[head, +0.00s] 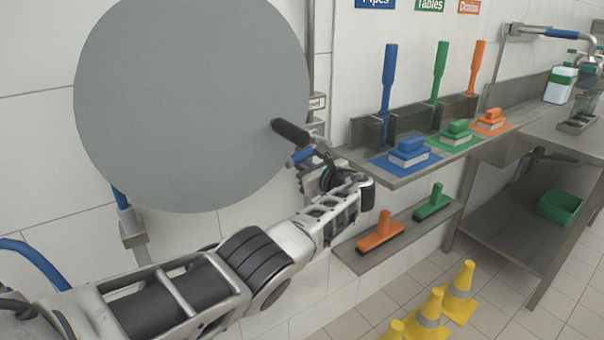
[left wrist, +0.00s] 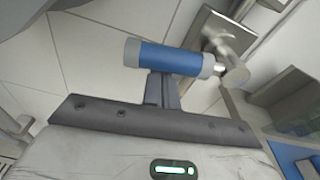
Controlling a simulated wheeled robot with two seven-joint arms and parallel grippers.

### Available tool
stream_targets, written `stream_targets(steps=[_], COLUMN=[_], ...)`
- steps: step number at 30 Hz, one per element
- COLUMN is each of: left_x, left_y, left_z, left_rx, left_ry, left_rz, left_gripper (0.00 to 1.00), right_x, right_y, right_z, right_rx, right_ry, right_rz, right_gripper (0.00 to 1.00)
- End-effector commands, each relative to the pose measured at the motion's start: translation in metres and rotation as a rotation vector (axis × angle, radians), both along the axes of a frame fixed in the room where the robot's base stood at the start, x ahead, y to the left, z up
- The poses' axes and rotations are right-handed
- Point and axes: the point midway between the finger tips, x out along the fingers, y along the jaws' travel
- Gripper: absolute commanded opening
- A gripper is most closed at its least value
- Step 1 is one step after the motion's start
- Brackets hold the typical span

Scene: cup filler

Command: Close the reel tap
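The reel tap shows a blue handle (head: 301,156) beside the big grey disc in the head view. In the left wrist view the blue handle (left wrist: 172,58) lies crosswise with light grey ends, and its right end meets a metal tap body (left wrist: 230,62). My left gripper (head: 314,162) is at the handle. In the left wrist view its dark fingers (left wrist: 163,92) are together at the middle of the rail, and their tips reach the handle's underside. The handle lies across the fingers, not visibly between them; contact cannot be told for sure. My right gripper is not in view.
The large grey reel disc (head: 190,100) is on the wall left of my gripper, with a black cylinder (head: 290,132) in front of its edge. A metal shelf (head: 375,182) with coloured brushes is close on the right. Yellow cones (head: 458,292) stand on the floor.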

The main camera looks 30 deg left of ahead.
Motion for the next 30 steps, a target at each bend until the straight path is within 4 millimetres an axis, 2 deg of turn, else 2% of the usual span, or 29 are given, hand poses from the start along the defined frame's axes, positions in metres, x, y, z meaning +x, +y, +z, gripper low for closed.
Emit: stream_targets(steps=[1,7,30], left_x=[0.0021,0.0042,0.0048], left_y=[-0.0039,-0.0086,-0.0095], left_z=[0.0061,0.0117,0.0102], left_rx=[0.015,0.020,0.017], left_ry=[0.022,0.027,0.025], left_rz=[-0.006,-0.015,-0.018], left_gripper=[0.00,0.00,0.00], right_x=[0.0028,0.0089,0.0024], right_y=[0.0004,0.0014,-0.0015], right_z=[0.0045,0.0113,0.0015], right_rx=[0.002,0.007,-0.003], right_ry=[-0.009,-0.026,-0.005], right_rz=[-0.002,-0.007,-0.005], right_gripper=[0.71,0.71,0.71])
